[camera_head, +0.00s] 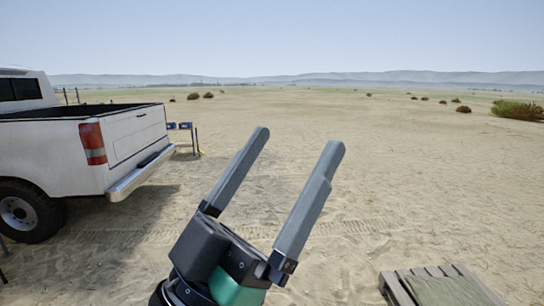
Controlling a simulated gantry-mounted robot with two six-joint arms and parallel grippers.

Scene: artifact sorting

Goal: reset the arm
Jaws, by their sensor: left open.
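My left gripper (299,142) is in the middle of the head view, with its two long grey fingers pointing up and a little to the right. The fingers stand wide apart and nothing is between them, so it is open and empty. Its dark body with a green part shows at the bottom of the picture. It appears raised in front of the sandy ground and touches nothing that I can see. My right gripper is not in view.
A white pickup truck (60,140) stands at the left with its tailgate facing right. A wooden pallet (398,290) with a greenish cover lies at the bottom right, cut off by the edge. Small blue items (179,126) stand behind the truck. Open sand lies between.

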